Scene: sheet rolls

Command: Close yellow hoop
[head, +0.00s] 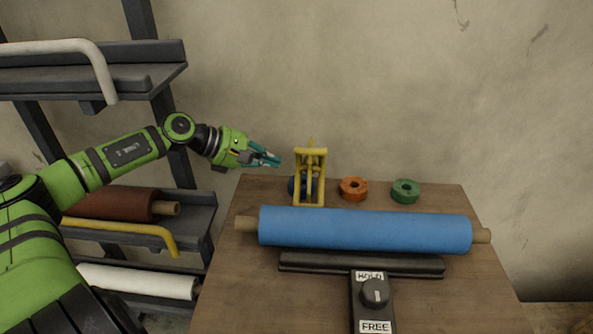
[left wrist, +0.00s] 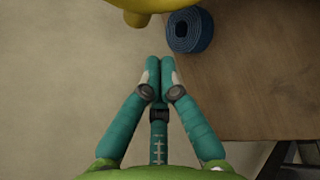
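A yellow upright frame (head: 323,180) with a top bar stands at the back left of the wooden table, in front of a blue tape roll (head: 292,186). A yellow piece at the top edge of the left wrist view (left wrist: 145,8) seems to be part of it. A bent yellow bar (head: 130,229) also runs along the lower shelf at the left. My left gripper (head: 273,158) is in the air just left of the yellow frame, apart from it. Its teal fingertips meet with nothing between them in the left wrist view (left wrist: 159,77). My right gripper is out of view.
A large blue sheet roll (head: 365,230) lies across the table (head: 455,292), behind a HOLD/FREE knob (head: 375,291). Orange (head: 353,189) and green (head: 405,191) tape rolls sit at the back. The shelf rack (head: 205,225) at left holds a brown roll (head: 110,203) and a white roll (head: 140,281).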

